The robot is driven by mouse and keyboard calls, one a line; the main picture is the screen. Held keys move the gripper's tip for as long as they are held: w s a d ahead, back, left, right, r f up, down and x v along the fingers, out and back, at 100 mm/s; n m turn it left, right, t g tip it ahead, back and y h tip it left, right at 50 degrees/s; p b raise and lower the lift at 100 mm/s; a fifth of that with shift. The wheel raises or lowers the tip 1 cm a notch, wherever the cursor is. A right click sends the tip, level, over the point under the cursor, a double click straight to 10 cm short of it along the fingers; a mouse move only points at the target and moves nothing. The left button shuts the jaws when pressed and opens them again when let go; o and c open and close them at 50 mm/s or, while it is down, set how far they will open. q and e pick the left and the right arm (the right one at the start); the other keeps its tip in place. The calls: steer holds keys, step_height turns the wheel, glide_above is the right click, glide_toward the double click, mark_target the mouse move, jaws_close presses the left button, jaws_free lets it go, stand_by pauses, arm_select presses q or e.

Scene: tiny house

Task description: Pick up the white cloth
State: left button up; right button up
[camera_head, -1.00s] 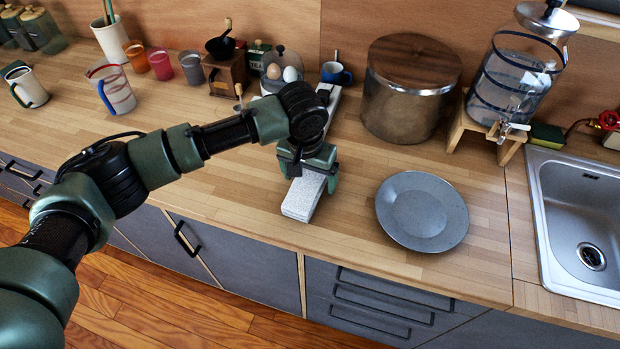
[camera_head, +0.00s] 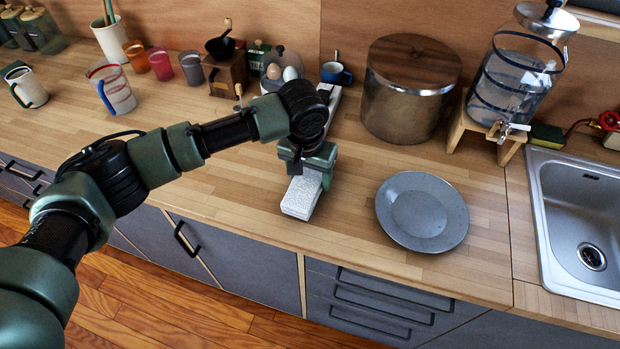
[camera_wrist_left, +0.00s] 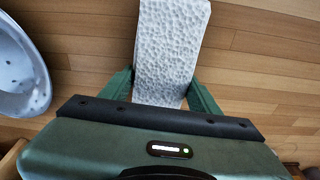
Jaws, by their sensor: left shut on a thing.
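The white cloth (camera_head: 301,197) is a folded, textured rectangle at the counter's front part, left of the grey plate. My left gripper (camera_head: 307,174) is over its far end with a finger at each side, shut on it. In the left wrist view the cloth (camera_wrist_left: 170,45) extends away from between the green fingers (camera_wrist_left: 160,92). I cannot tell whether the cloth touches the counter or is slightly above it. The gripper hides the cloth's far end. My right gripper is not in view.
A grey plate (camera_head: 422,211) lies right of the cloth, with a sink (camera_head: 590,225) farther right. A metal pot with a wooden lid (camera_head: 410,88) stands behind. A coffee grinder (camera_head: 226,73) and several cups stand at the back left. The counter's front left is clear.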

mark_target(310, 176)
arm_select(q)
step_height(310, 176, up, 19)
steer(key=b, duration=0.2)
